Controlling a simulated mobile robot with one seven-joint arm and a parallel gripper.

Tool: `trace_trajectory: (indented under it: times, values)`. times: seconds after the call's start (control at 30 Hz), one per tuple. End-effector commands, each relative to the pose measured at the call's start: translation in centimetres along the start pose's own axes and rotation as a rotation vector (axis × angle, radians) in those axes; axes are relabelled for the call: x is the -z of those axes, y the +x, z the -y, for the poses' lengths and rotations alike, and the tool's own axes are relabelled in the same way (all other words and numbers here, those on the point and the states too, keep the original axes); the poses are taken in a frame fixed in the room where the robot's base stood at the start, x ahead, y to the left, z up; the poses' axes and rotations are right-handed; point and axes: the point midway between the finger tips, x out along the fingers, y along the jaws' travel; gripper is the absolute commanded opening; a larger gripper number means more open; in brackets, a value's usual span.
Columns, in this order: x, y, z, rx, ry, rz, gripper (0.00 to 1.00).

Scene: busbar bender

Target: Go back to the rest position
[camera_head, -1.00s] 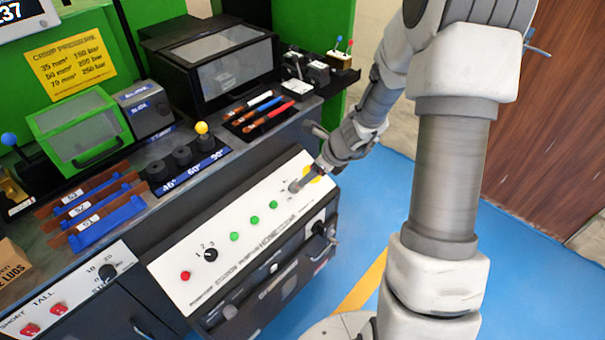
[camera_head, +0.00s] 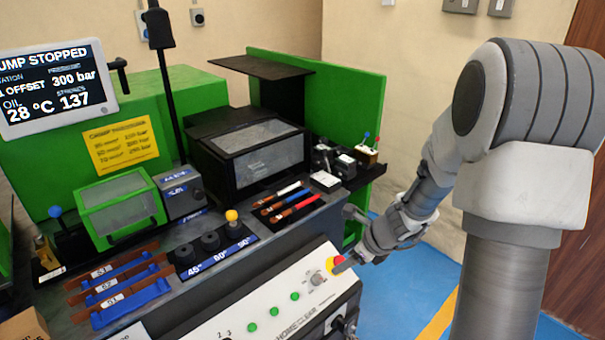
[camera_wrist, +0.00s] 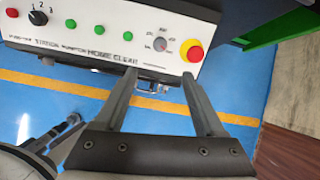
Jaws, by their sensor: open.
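My gripper (camera_wrist: 162,98) is open and empty in the wrist view, its two fingers apart in front of the white control panel (camera_wrist: 110,32). The panel carries a red and yellow stop button (camera_wrist: 194,52), a grey rotary knob (camera_wrist: 160,44) and several green buttons. In the head view my gripper (camera_head: 346,266) is small, at the right end of the panel (camera_head: 270,310), close to the stop button (camera_head: 335,264). Whether it touches the panel cannot be told. My arm reaches in from the right.
The screen (camera_head: 52,84) reads "PUMP STOPPED" and 300 bar. Busbar holders (camera_head: 120,285), dies (camera_head: 210,241) and a black box (camera_head: 250,150) with a clear window stand on the bench. Blue floor (camera_head: 410,295) is open to the right.

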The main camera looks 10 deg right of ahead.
Motion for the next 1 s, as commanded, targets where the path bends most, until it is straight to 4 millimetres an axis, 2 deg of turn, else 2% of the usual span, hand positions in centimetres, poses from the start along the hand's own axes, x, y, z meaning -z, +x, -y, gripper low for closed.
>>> trace_trajectory:
  times: [0.17, 0.4, 0.53, 0.77, 1.0]
  values:
    - [-1.8, -2.1, -1.1, -0.001, -0.175, 0.014, 0.71]
    - [-5.4, -8.5, -5.6, -0.01, -0.74, 0.024, 0.71]
    - [-6.1, -11.8, -8.3, -0.014, -1.057, 0.007, 0.71]
    - [-5.5, -17.4, -12.5, -0.019, -1.589, -0.061, 0.71]
    - [-3.0, -22.4, -15.5, -0.033, -2.085, -0.192, 0.71]
